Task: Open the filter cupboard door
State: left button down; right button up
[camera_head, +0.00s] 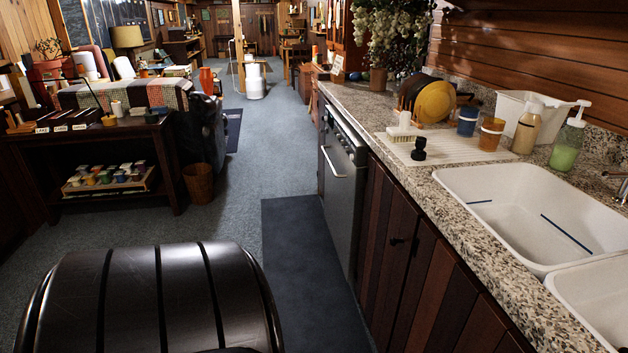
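Dark brown wooden cupboard fronts (376,232) run under the granite counter on the right, below the sink. They look shut. A small dark handle or catch (397,241) shows on them near the middle. No label marks which one is the filter cupboard door, and the lower part of the fronts is cut off by the bottom of the picture. Neither of my grippers is in view.
The carpeted aisle (262,150) is clear.

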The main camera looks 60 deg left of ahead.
aim_at(391, 220)
jog(key=u, duration=1.55)
